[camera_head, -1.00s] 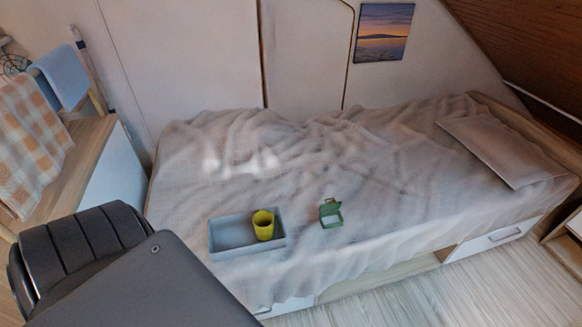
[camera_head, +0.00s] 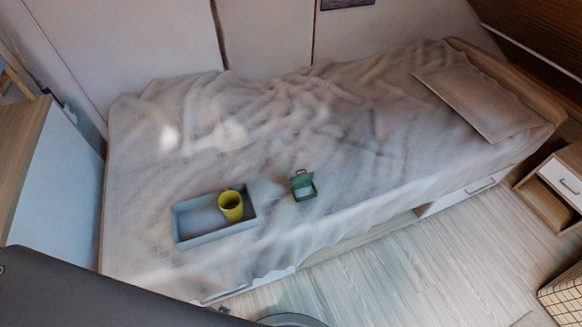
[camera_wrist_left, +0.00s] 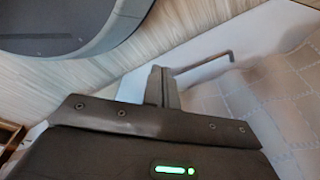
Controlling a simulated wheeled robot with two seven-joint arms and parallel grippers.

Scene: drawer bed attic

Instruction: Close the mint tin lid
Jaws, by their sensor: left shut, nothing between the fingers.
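The green mint tin (camera_head: 304,190) sits on the bed's crumpled sheet, to the right of a grey tray. Its lid (camera_head: 301,178) stands raised at the back, and the pale inside shows at the front. My left gripper (camera_wrist_left: 161,86) shows in the left wrist view, its fingers shut together with nothing between them. It is low, near the bed's side and above the floor, and the tin does not show in that view. Neither gripper shows in the head view.
The grey tray (camera_head: 183,241) on the bed holds a yellow cup (camera_head: 231,206). A pillow (camera_head: 478,101) lies at the right end. A nightstand (camera_head: 556,183) and a checked basket (camera_head: 563,297) stand at the right. The wooden floor (camera_head: 400,272) before the bed is clear.

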